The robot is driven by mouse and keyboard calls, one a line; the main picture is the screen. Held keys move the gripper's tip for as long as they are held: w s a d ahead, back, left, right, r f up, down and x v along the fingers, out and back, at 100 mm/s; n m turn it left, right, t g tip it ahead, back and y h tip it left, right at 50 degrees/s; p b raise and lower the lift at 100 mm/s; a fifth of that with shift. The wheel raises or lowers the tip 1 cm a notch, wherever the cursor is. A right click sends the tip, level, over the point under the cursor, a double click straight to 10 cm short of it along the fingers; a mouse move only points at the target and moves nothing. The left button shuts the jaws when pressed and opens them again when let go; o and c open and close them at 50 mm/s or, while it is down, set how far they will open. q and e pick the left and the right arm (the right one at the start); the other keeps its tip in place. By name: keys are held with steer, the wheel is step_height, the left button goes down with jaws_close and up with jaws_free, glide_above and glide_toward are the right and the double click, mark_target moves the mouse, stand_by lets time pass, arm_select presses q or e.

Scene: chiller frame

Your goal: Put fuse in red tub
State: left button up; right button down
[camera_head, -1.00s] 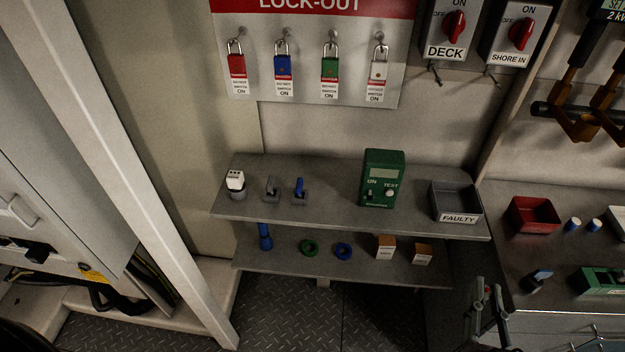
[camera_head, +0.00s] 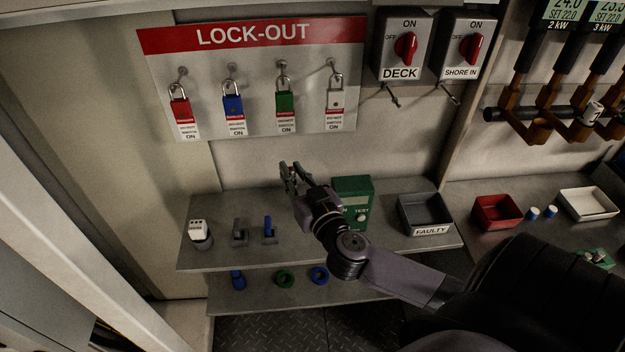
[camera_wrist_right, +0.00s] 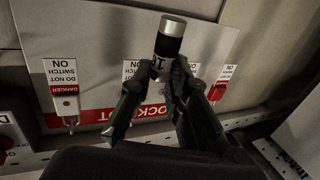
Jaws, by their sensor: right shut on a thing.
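My right gripper (camera_head: 292,178) is raised in front of the lock-out board's lower edge, above the upper shelf. In the right wrist view the gripper (camera_wrist_right: 162,75) is shut on a fuse (camera_wrist_right: 169,42), a dark cylinder with a silver end cap and a pale printed band. The fuse sticks out beyond the fingertips; its lower part is hidden between them. In the head view the fuse is too small to make out. The red tub (camera_head: 499,221) stands on the counter at the right, well away from the gripper, and looks empty. My left gripper is not in view.
A grey FAULTY tray (camera_head: 428,229) lies between my gripper and the red tub. A green tester (camera_head: 352,188) stands behind my arm. Padlocks hang on the board (camera_head: 250,75).

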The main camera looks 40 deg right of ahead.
steer(key=shift+m+h, duration=0.3)
steer(key=shift+h, duration=0.1)
steer(key=f+b, duration=0.3)
steer(key=f, duration=0.3)
steer(key=w+d+f+b, duration=0.1)
steer(key=f+b, duration=0.3)
steer(key=f, duration=0.2)
steer(key=d+f+b, duration=0.1)
steer(key=f+b, duration=0.2)
steer(key=f, duration=0.4)
steer(key=shift+w+b, duration=0.15)
steer(key=shift+b, duration=0.15)
steer(key=shift+r, duration=0.15)
steer(key=c, duration=1.5)
jaws_free()
steer(key=shift+c, duration=0.2)
